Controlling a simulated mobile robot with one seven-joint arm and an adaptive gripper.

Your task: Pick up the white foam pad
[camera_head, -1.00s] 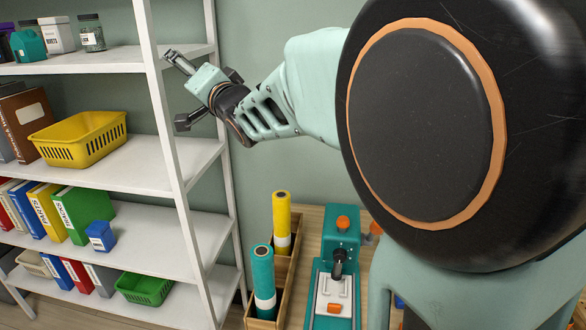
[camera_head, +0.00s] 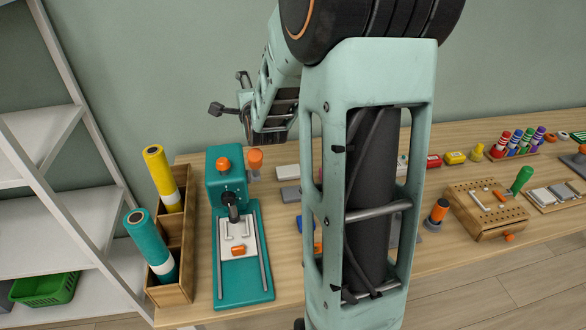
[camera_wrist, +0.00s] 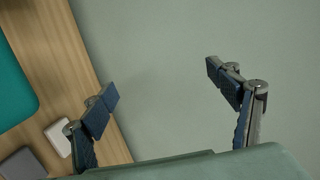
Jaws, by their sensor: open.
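The white foam pad seems to be the small white block (camera_head: 287,172) lying on the wooden table behind a grey block (camera_head: 290,194), just left of my arm. A white block, likely the same one, shows in the wrist view (camera_wrist: 58,138), partly behind my left finger, beside a grey one (camera_wrist: 22,165). My gripper (camera_head: 229,93) is open and empty, raised against the wall above the back of the table. In the wrist view its fingers (camera_wrist: 163,84) are wide apart with only wall between them.
A teal press (camera_head: 243,270) stands left of the blocks. A wooden box (camera_head: 172,293) with yellow and teal rolls is at the table's left end, beside a white shelf (camera_head: 75,221). A pegboard box (camera_head: 484,228) and several markers are at right. My arm hides the table's middle.

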